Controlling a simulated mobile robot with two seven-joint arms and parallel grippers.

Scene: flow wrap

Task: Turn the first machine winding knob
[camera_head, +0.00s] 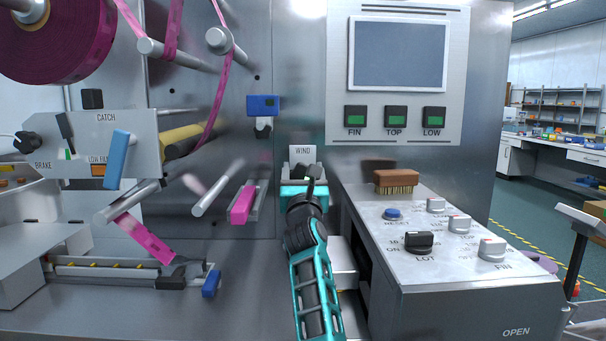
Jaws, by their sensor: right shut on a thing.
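The machine's winding knob (311,176) is a small dark part just below a plate marked WIND (303,152), near the middle of the head view. My right gripper (305,188), with teal and black parts, reaches up to it from below and is shut on it. The gripper's body and wrist hide most of the knob, so its turned angle cannot be made out. My left gripper is not in view.
Right of my arm, a control box (440,270) carries several knobs, a blue button (392,213) and a wooden brush (396,181). A screen panel (398,55) is above. Left are pink film (145,240), rollers, a blue lever (117,160) and a pink handle (242,204).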

